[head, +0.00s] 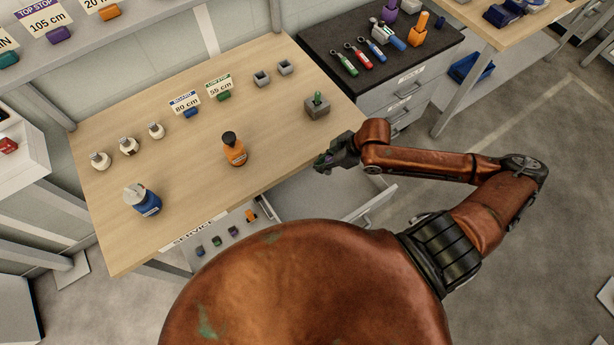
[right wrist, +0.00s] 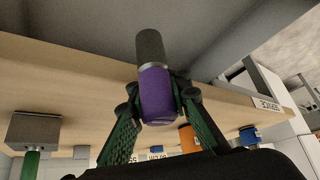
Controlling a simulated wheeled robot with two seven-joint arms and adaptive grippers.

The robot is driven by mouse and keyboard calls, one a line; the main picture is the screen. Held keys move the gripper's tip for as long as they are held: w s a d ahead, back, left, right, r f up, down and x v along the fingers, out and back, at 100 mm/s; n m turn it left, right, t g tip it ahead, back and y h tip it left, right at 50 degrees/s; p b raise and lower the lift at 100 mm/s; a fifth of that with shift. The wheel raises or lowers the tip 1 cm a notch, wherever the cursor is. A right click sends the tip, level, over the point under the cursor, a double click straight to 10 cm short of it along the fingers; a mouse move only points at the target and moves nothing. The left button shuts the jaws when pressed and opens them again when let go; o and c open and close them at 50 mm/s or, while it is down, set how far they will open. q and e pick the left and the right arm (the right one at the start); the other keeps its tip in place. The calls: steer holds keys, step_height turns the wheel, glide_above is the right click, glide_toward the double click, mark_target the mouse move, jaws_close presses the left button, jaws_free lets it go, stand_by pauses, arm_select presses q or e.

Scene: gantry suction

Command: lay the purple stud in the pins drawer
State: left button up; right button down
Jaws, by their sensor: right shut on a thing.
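The purple stud (right wrist: 157,96), with a dark grey end, is held between the green-padded fingers of my right gripper (right wrist: 160,105) in the right wrist view. In the head view my right gripper (head: 325,161) is off the table's front right edge, above an open pale drawer (head: 318,198); the stud cannot be made out there. The drawer looks empty where it shows; my own body hides part of it. I cannot read a pins label on it. My left gripper is not in view.
A dark-topped cabinet (head: 400,75) stands behind right.

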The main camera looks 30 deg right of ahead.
step_height(320, 180, down, 12)
steer(key=shift+a+r+b, duration=0.1)
steer(key=shift+r+b, duration=0.1)
steer(key=shift+b, duration=0.7)
steer(key=w+a, duration=0.2)
steer(key=shift+w+a, duration=0.2)
steer(key=shift+a, duration=0.2)
steer(key=shift+w+a+f, duration=0.15)
steer(key=shift+a+f, duration=0.05)
steer(key=shift+f, duration=0.05)
steer(key=shift+d+f, duration=0.1)
steer(key=shift+f, duration=0.25)
steer(key=c, duration=2.3)
jaws_free()
steer(key=shift+f, duration=0.1)
steer(key=shift+c, duration=0.2)
steer(key=o, duration=0.5)
steer(key=shift+o, duration=0.2)
